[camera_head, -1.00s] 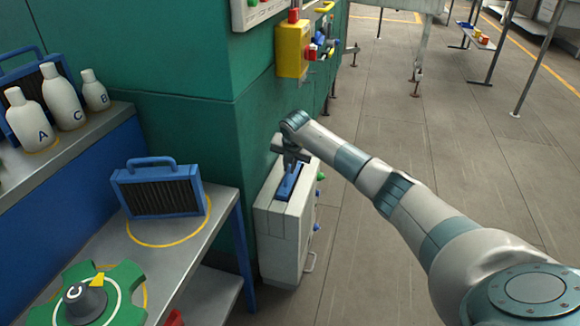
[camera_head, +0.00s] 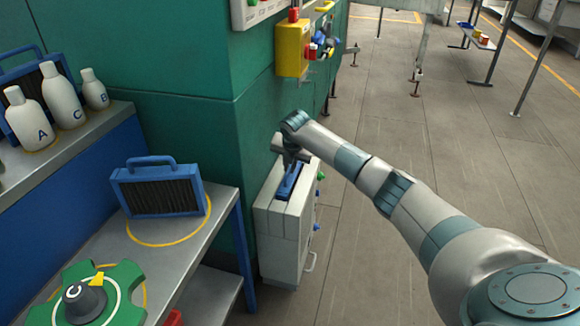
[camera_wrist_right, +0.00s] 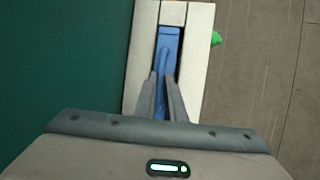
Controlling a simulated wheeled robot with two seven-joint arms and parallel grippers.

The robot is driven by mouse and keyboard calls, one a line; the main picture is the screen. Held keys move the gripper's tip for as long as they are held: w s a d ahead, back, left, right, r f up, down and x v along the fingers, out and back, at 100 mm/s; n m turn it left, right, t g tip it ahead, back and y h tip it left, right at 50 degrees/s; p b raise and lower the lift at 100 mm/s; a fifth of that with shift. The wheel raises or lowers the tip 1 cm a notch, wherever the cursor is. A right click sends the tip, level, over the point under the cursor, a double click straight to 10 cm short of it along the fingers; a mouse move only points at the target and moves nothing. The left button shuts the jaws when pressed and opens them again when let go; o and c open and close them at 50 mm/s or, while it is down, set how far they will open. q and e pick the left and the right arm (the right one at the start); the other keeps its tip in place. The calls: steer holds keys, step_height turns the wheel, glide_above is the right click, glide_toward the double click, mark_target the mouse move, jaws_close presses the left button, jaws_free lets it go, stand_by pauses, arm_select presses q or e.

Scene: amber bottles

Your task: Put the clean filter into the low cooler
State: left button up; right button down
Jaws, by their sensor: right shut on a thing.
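The low cooler (camera_head: 283,228) is a white box standing on the floor against the green cabinet. A blue filter (camera_head: 290,183) sits in the slot in its top; only its blue upper edge and handle show, and how deep it sits is hard to tell. My right gripper (camera_head: 291,159) points down over the slot, shut on this filter. In the right wrist view, the gripper's fingers (camera_wrist_right: 163,92) close around the blue handle, with the blue top (camera_wrist_right: 167,45) lying along the slot. Another blue-framed filter with dark fins (camera_head: 160,193) stands on the grey table. My left gripper is out of view.
White bottles (camera_head: 62,97) stand on a shelf at the left. A green knob plate (camera_head: 108,300) lies on the grey table (camera_head: 190,240). A yellow box (camera_head: 291,50) hangs on the green cabinet (camera_head: 190,120) above the cooler.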

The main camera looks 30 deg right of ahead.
steer(key=shift+f, duration=0.2)
steer(key=c, duration=1.8)
jaws_free()
steer(key=shift+f, duration=0.1)
steer(key=shift+o, duration=0.2)
steer(key=v, duration=1.7)
steer(key=shift+r, duration=0.25)
